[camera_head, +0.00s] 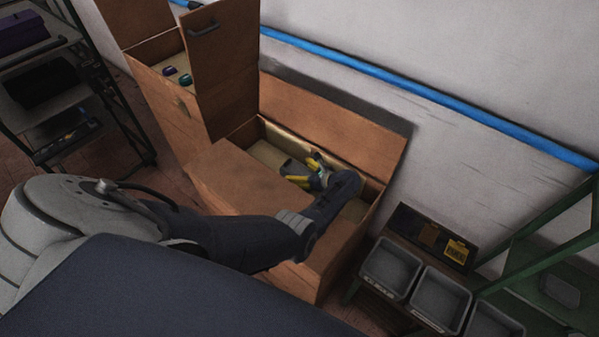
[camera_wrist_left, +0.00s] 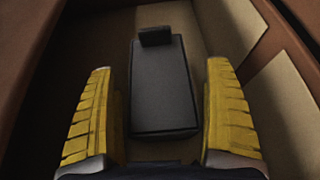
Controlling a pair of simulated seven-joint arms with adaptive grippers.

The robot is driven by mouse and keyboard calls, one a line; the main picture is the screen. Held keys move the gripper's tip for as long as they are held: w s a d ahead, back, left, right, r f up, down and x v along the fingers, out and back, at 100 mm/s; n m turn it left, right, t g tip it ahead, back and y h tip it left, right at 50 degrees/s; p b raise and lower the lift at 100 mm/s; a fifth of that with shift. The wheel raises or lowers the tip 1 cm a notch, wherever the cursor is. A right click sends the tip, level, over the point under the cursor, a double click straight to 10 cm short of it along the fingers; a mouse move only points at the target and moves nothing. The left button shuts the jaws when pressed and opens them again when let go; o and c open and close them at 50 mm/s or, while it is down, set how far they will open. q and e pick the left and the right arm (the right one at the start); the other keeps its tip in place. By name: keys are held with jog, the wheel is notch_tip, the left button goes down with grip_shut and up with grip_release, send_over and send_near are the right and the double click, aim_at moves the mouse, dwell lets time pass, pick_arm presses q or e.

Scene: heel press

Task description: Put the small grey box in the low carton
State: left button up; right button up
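The low carton (camera_head: 230,180) stands open in the middle of the head view, its flaps folded outward. My left gripper (camera_head: 302,176) reaches down into it, its yellow fingers spread. In the left wrist view the small grey box (camera_wrist_left: 165,90) lies inside the carton, a short raised block at its far end. My left gripper (camera_wrist_left: 158,68) has one finger on each side of the box, with gaps visible on both sides. In the head view a dark grey part of the box (camera_head: 289,167) shows beside the fingers; the rest is hidden. My right gripper is not in view.
A taller open carton (camera_head: 172,115) stands at the left with small purple and teal items in it. Grey bins (camera_head: 391,268) stand at the lower right beside a green frame (camera_head: 560,235). A dark shelf rack (camera_head: 60,90) is at the far left. A blue pipe (camera_head: 420,90) runs along the wall.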

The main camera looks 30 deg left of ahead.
aim_at(310, 174)
pick_arm(q)
jog(key=shift+r, duration=0.1)
jog(key=shift+d+r, duration=0.2)
jog(key=shift+v, duration=2.55)
